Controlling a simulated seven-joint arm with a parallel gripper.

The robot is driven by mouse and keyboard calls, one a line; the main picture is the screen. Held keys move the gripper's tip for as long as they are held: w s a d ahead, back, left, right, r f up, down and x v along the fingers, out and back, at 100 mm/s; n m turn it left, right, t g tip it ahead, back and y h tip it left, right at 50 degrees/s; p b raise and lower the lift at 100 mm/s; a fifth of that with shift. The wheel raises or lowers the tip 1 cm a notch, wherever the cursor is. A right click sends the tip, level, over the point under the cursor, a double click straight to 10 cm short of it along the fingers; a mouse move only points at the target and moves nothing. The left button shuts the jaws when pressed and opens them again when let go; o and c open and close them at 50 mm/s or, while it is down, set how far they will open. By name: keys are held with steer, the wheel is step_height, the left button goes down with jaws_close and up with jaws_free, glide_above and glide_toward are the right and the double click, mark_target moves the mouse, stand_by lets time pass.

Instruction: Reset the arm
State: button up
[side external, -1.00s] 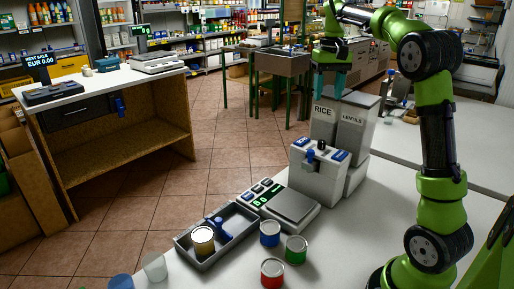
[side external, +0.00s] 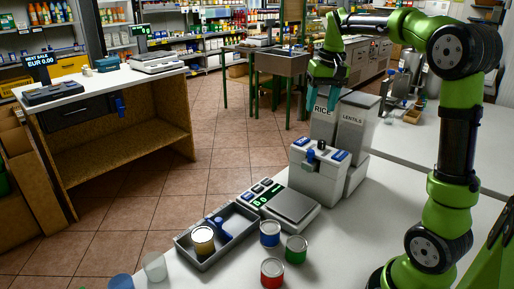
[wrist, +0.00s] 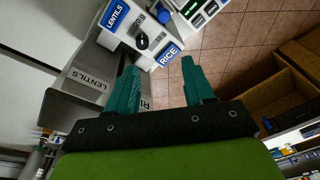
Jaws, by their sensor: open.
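My gripper (side external: 323,94) is open and empty, with teal fingers pointing down, in the side external view. It hangs in the air at the RICE bin (side external: 322,123), in front of its upper part in the picture. Whether it touches the bin I cannot tell. In the wrist view the two teal fingers (wrist: 160,85) are spread apart with nothing between them. My green and black arm reaches up and over from the right side of the counter.
The LENTILS bin (side external: 352,135) stands beside the RICE bin. A dispenser (side external: 318,172) with blue labels, a scale (side external: 292,204) and a grey tray (side external: 184,241) holding a can (side external: 203,241) stand nearer. Blue (side external: 270,234), green (side external: 296,249) and red (side external: 272,272) cans stand on the white counter (side external: 345,235).

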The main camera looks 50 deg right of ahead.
steer(key=s+a+f+n+t, duration=0.1)
steer(key=s+a+t, duration=0.1)
steer(key=s+a, duration=0.2)
steer(key=s+a+f+n+t+y, duration=0.1)
steer(key=s+a, duration=0.3)
steer(key=a, duration=0.7)
steer(key=s+a+f+n+t+y, duration=0.1)
steer(key=s+a+f+t, duration=0.1)
steer(key=a, duration=0.5)
steer(key=shift+s+a+f+n+t, duration=0.35)
steer(key=shift+s+f, duration=0.25)
steer(key=shift+s, duration=0.45)
